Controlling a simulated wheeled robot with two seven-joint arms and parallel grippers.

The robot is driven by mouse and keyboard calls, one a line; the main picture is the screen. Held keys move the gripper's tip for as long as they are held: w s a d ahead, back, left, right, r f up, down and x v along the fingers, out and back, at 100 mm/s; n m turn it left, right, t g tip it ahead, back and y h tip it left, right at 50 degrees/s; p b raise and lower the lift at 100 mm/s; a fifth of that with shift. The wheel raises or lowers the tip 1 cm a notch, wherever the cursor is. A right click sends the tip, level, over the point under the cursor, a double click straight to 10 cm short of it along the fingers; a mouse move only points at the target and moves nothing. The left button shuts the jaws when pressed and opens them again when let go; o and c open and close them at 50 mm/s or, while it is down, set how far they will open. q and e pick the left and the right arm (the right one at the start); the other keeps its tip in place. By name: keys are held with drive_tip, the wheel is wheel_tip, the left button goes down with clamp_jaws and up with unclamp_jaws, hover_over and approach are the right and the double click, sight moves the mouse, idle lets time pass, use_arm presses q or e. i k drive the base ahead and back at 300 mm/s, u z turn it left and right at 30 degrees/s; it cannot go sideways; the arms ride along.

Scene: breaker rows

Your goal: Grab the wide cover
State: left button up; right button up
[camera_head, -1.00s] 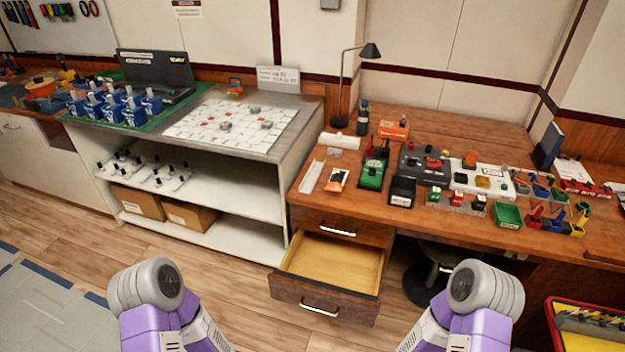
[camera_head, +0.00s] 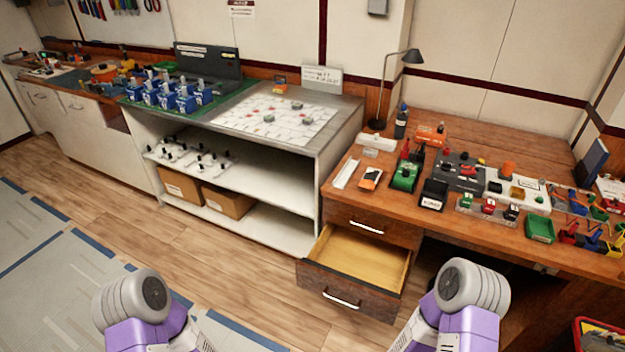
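I cannot tell for sure which thing is the wide cover. A white, wide, low piece (camera_head: 377,142) lies at the left back of the wooden desk (camera_head: 470,132). A long narrow white strip (camera_head: 346,173) lies in front of it, near the desk's left edge. My two purple and grey arms show at the bottom of the head view, at left and right, but neither gripper is in the picture.
The desk's lower drawer (camera_head: 357,262) stands open and empty. Wooden floor in front is clear.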

sight(345, 174)
drive_tip(key=u, duration=2.9)
drive_tip(key=i, duration=0.15)
drive_tip(key=z, duration=2.2)
drive_tip(key=i, duration=1.4)
drive_tip(key=z, duration=1.5)
drive_tip(key=i, duration=0.6)
drive_tip(key=z, duration=0.5)
